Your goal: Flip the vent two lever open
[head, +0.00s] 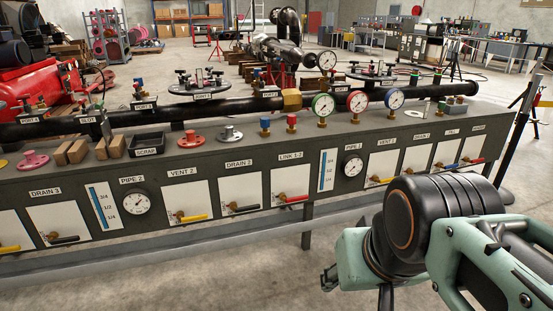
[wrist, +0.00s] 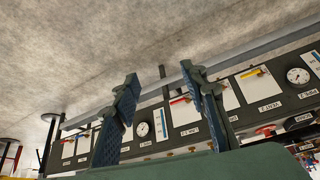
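The vent two lever (head: 192,217) is a yellow handle on a brass valve, in front of a white plate under the VENT 2 label (head: 181,171). It lies roughly level, its handle pointing right. In the wrist view, which is turned nearly upside down, the yellow lever (wrist: 252,72) shows right of my fingers. My gripper (wrist: 160,73) is open and empty, its two fingers well apart. In the head view my gripper is at the lower right, in front of the bench and clear of the lever; my wrist hides part of it.
Black-handled drain 2 (head: 240,208) and red-handled link 1-2 (head: 290,199) levers sit right of vent two. The pipe 2 gauge (head: 136,202) is left. Flanges, gauges and pipes stand on the bench top (head: 262,141). The floor before the bench is clear.

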